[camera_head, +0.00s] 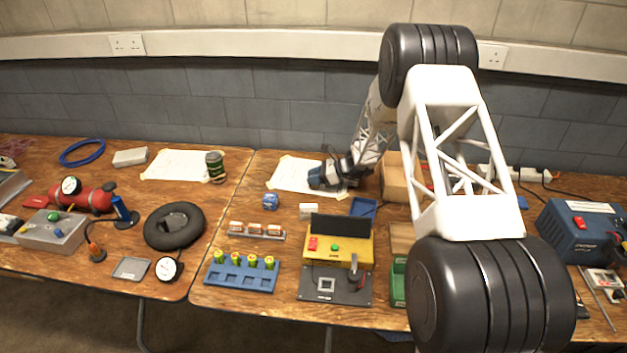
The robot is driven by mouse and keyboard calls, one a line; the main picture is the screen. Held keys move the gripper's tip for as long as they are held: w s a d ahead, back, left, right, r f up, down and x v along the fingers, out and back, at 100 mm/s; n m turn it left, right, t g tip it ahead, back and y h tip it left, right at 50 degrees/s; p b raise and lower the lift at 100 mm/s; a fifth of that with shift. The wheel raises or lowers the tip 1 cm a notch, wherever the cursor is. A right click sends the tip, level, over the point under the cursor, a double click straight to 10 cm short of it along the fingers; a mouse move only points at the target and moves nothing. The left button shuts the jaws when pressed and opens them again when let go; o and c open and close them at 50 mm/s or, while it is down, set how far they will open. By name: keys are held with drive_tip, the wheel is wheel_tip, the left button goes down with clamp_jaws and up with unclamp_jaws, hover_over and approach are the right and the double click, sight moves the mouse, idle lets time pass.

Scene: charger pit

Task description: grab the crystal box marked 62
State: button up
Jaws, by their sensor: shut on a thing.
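My gripper (316,179) is low over the white paper sheet (287,174) at the back of the right-hand table, pointing left. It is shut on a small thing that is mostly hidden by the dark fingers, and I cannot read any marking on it. Several small pale boxes with reddish-brown fronts (255,229) sit in a row on a narrow rack at the table's middle left. Their marks are too small to read, so I cannot tell which one is 62.
A blue cube (270,201) and a small white block (308,211) lie in front of the paper. A yellow box with a dark panel (339,247) and a blue battery tray (240,277) stand nearer. A cardboard box (400,180) is right of my gripper.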

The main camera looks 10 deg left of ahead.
drive_tip(key=shift+r, duration=0.5)
drive_tip(key=shift+s+d+r, duration=0.1)
drive_tip(key=shift+s+r, duration=0.15)
drive_tip(key=shift+r, duration=0.6)
drive_tip(key=s+d, duration=0.1)
drive_tip(key=s, duration=0.4)
drive_tip(key=s+d+r, duration=0.1)
drive_tip(key=s+d, duration=0.1)
drive_tip(key=s, duration=0.2)
drive_tip(key=s+d, duration=0.2)
drive_tip(key=s, duration=0.3)
drive_tip(key=shift+s+r, duration=0.15)
drive_tip(key=shift+s, duration=0.2)
